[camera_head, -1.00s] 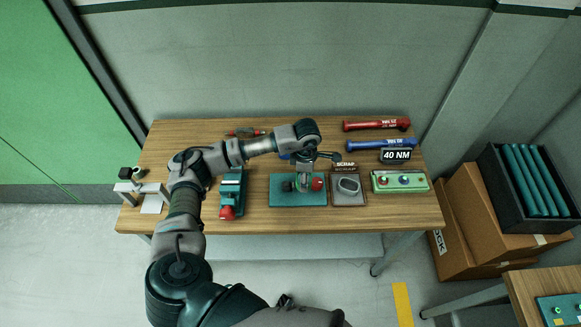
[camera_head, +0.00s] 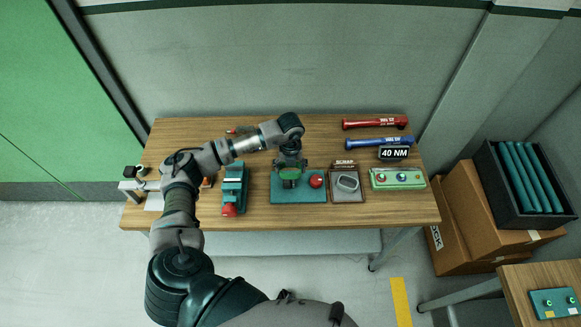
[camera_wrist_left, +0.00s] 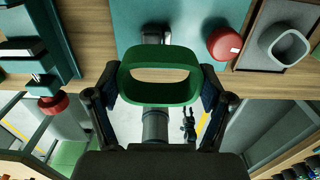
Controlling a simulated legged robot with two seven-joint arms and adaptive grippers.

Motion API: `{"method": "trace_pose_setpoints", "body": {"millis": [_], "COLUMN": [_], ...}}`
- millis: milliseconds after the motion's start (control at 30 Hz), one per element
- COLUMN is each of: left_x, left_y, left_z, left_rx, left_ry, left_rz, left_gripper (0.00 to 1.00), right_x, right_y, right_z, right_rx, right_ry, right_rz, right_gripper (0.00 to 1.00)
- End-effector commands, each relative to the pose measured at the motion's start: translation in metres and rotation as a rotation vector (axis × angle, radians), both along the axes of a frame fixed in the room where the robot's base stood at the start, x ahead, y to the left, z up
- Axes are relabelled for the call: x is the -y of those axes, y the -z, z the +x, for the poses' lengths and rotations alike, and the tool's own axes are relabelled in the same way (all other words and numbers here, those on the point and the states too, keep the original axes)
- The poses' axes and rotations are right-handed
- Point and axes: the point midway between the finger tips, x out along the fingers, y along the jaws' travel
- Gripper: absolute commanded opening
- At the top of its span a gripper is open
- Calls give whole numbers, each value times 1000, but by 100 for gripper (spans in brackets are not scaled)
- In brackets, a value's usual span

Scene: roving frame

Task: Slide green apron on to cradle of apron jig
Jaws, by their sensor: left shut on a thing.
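My left gripper (camera_head: 290,166) is shut on the green apron (camera_head: 290,173), over the teal plate (camera_head: 310,197) with a red knob (camera_head: 316,181). In the left wrist view the apron (camera_wrist_left: 160,95) is an open oval ring between the two fingers. The teal plate (camera_wrist_left: 165,15) and red knob (camera_wrist_left: 224,43) lie beyond it. A teal fixture with a red knob (camera_head: 232,186) stands to the left; I cannot tell which of these is the apron jig. The cradle is not clearly visible.
A scrap tray (camera_head: 347,194) and a green button box (camera_head: 398,179) stand to the right of the plate. Red (camera_head: 375,123) and blue (camera_head: 378,143) torque tools lie at the back right. A small white stand (camera_head: 133,186) is at the left edge.

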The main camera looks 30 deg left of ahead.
Motion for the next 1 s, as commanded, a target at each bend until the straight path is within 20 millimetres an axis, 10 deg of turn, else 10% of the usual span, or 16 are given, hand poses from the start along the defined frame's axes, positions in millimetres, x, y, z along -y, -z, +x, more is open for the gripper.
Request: {"method": "trace_pose_setpoints", "body": {"millis": [1000], "left_x": [-1], "left_y": [48], "left_z": [0], "left_rx": [0], "left_ry": [2], "left_rz": [-1], "left_gripper": [46], "right_x": [-2], "right_y": [33], "right_z": [-7], "right_rx": [-11], "right_ry": [-1], "right_rz": [2], "right_gripper": [40]}}
